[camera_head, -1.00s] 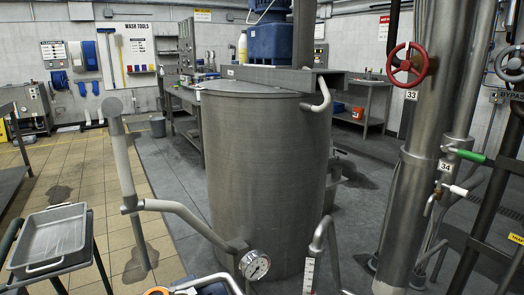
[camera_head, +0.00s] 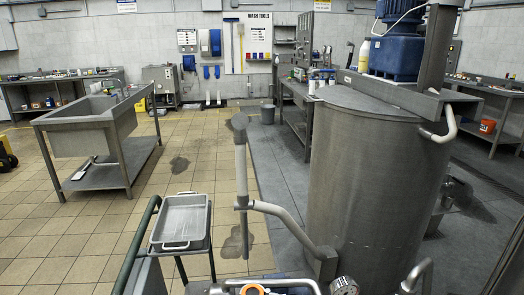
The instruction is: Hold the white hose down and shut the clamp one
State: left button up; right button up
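I cannot make out a white hose to be held down or a clamp in this view. The grey jacketed mixer tank (camera_head: 365,190) stands right of centre, with a blue motor unit (camera_head: 397,55) above its lid. A bent grey pipe (camera_head: 285,217) leaves the tank's lower left and meets an upright grey pipe (camera_head: 241,175). A round gauge (camera_head: 344,286) is cut by the bottom edge. A pale bar (camera_head: 285,283) and an orange ring (camera_head: 252,289) also show there, mostly cut off. Neither of my grippers is in view.
A steel sink table (camera_head: 95,130) stands at the left. The tiled floor (camera_head: 70,225) between them is mostly clear, with wet patches.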

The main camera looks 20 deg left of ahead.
aim_at(240, 120)
jog(key=k+j, duration=0.15)
jog(key=j, duration=0.2)
jog(key=k+j+z, duration=0.1)
jog(key=j, duration=0.3)
jog(key=k+j, duration=0.15)
jog(key=j, duration=0.2)
jog(key=k+j+z, duration=0.15)
jog(key=j, duration=0.2)
jog(key=k+j, duration=0.15)
jog(key=j, duration=0.2)
jog(key=j+z, duration=0.15)
jog(key=j, duration=0.3)
jog(key=k+j+z, duration=0.15)
jog(key=j, duration=0.3)
jog(key=j+z, duration=0.15)
jog(key=j, duration=0.35)
jog(key=k+j+z, duration=0.15)
jog(key=j, duration=0.25)
jog(key=i+j+z, duration=0.1)
jog(key=j, duration=0.35)
jog(key=i+j+z, duration=0.15)
jog(key=j, duration=0.3)
jog(key=i+j+z, duration=0.1)
jog(key=j, duration=0.4)
jog(key=i+j+z, duration=0.1)
jog(key=j, duration=0.35)
jog(key=i+j+z, duration=0.1)
jog(key=j, duration=0.4)
jog(key=k+j, duration=0.35)
jog(key=j, duration=0.15)
